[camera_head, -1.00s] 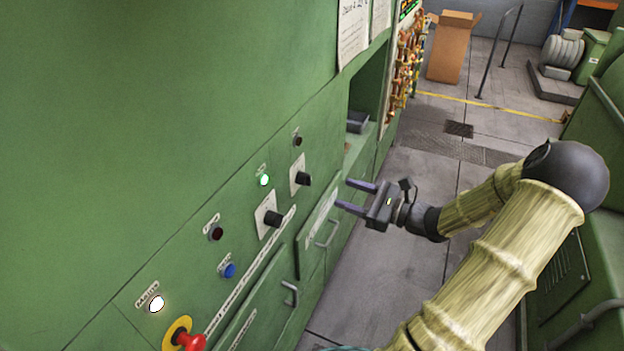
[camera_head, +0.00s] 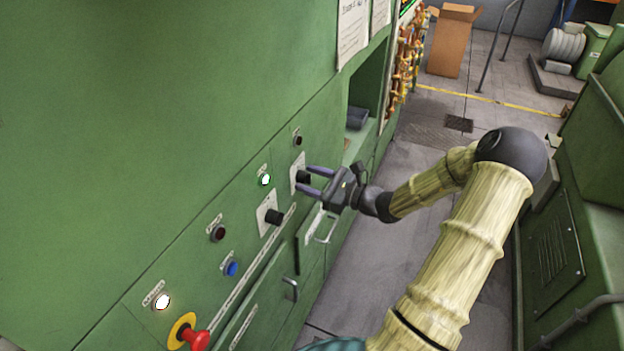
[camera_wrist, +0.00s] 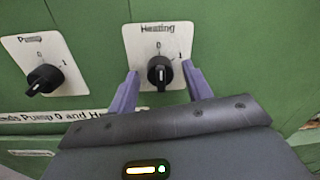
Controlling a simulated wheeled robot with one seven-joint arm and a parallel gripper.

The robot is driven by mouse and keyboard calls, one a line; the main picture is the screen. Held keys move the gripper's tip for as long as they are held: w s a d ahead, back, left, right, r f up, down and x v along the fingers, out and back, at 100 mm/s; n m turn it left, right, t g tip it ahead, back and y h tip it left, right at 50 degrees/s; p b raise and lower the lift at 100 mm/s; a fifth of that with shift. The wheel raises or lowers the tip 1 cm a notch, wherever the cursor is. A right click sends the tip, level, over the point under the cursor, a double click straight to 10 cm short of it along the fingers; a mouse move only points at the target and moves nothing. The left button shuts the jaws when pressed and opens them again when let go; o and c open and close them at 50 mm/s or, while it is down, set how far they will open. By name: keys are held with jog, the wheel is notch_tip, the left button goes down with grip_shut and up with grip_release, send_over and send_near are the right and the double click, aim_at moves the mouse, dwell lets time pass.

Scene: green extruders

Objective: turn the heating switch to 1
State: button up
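The heating switch (camera_wrist: 160,72) is a black round knob on a white plate labelled Heating, with 0 at the top and 1 at the upper right. Its pointer looks roughly upright, toward 0. In the head view the heating knob (camera_head: 303,176) sits on the upper right plate of the green panel. My gripper (camera_wrist: 158,82) is open, with one purple finger on each side of the knob; I cannot tell whether either touches it. My gripper also shows in the head view (camera_head: 305,179), level with the knob.
The pump switch (camera_wrist: 44,78) is left of the heating switch, its pointer turned aslant. A door handle (camera_head: 326,228) juts out below my gripper.

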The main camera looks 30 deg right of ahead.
jog(key=c, duration=0.8)
jog(key=shift+c, duration=0.2)
jog(key=shift+r+m+p, duration=0.15)
jog(key=shift+m+p, duration=0.25)
jog(key=shift+p, duration=0.25)
jog(key=shift+d+m+g+p, duration=0.1)
jog(key=shift+m+g+p, duration=0.3)
jog(key=shift+m+p, duration=5.2)
jog(key=o, duration=1)
jog(key=shift+c, duration=0.2)
